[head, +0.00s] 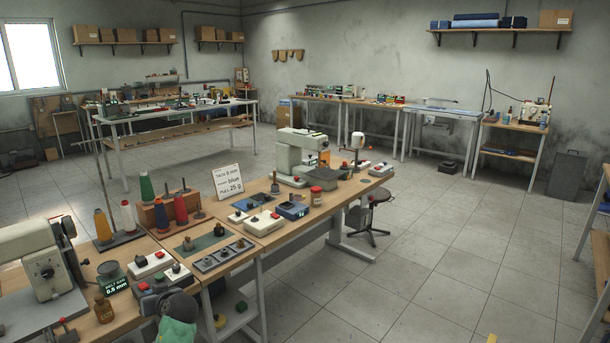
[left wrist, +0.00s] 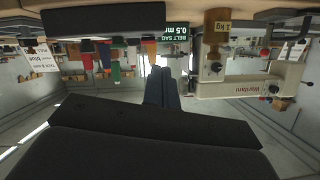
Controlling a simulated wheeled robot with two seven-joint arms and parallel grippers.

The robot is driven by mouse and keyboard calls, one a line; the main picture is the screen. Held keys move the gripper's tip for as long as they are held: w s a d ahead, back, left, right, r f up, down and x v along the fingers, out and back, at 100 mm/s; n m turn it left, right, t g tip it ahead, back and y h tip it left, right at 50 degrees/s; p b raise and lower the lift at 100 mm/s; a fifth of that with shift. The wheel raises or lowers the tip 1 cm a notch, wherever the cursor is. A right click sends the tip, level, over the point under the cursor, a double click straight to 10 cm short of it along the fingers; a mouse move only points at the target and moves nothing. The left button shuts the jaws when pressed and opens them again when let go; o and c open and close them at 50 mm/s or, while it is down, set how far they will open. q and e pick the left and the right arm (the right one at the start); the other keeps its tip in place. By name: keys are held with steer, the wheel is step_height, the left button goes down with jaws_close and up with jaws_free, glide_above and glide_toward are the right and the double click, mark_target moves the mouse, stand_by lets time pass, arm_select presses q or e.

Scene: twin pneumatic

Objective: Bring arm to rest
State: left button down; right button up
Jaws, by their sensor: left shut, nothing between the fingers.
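My left gripper (left wrist: 163,88) shows in the left wrist view, where the scene appears upside down. Its two dark fingers are together, with nothing between them. They point away from the camera toward the workbench area and touch nothing that I can see. In the head view a dark, rounded part of my left arm with a green section shows at the bottom, in front of the near bench edge. The fingers cannot be made out clearly there. My right gripper is in neither view.
A second bench holds a white sign (head: 228,180) and another machine (head: 297,152).

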arm_select(q)
steer(key=s+d+r+m+h, duration=0.1)
steer(key=s+d+m+h, duration=0.35)
steer(key=d, duration=0.55)
steer(key=s+d+f+m+g+h, duration=0.1)
steer(key=s+d+f+m+h, duration=0.15)
steer(key=s+d, duration=0.45)
steer(key=s+d+f+m+g+h, duration=0.1)
steer(key=s+d+f+h, duration=0.25)
steer(key=s+d, duration=0.4)
steer(key=s+d+f+g, duration=0.1)
steer(key=s+f, duration=0.3)
steer(key=s, duration=0.5)
steer(key=s+d+f+m+g+h, duration=0.1)
steer(key=s+f, duration=0.4)
steer(key=s, duration=0.5)
steer(key=s+d+f+g+h, duration=0.1)
steer(key=s+d+f+g, duration=0.2)
steer(key=s, duration=0.7)
steer(key=shift+s+f, duration=0.15)
steer(key=shift+f, duration=0.75)
